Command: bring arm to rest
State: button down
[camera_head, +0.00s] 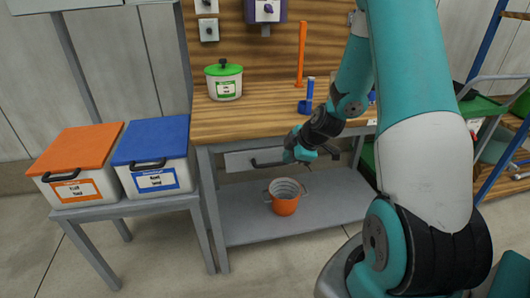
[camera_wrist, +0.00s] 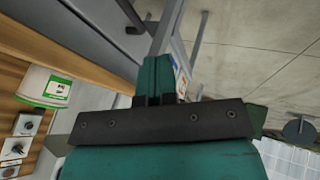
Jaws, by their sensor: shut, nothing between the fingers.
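My arm reaches from the right side of the head view toward the workbench. My gripper (camera_head: 301,156) is in front of the bench's front edge, near the drawer, above the level of the lower shelf. In the wrist view my gripper (camera_wrist: 154,62) has its fingers together with nothing between them. It is apart from the orange pot and the bench top.
The workbench (camera_head: 240,119) carries a white pot with a green lid (camera_head: 224,82) and a blue tool (camera_head: 307,98). An orange pot (camera_head: 285,200) stands on the lower shelf. Orange-lidded (camera_head: 80,148) and blue-lidded (camera_head: 153,140) bins stand at left. The floor in front is clear.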

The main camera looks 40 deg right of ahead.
jog(key=shift+r, duration=0.15)
jog(key=s+a+r+m+g+y+p, duration=0.1)
jog(key=a+r+p, duration=0.1)
jog(key=a+r, duration=0.6)
jog(key=s+a+r+g+y+p, duration=0.1)
jog(key=s+a+r+y, duration=0.1)
jog(key=a+r, duration=0.6)
jog(key=s+a+r+m+g+p, duration=0.1)
jog(key=s+a+r+g, duration=0.1)
jog(key=s+a+r, duration=0.2)
jog(key=s+a+r+m+g+p, duration=0.2)
jog(key=s+a+r, duration=0.3)
jog(key=s+a, duration=0.6)
jog(key=s, duration=0.3)
jog(key=shift+s+a, duration=0.15)
jog(key=shift+a, duration=0.1)
jog(key=shift+r, duration=0.1)
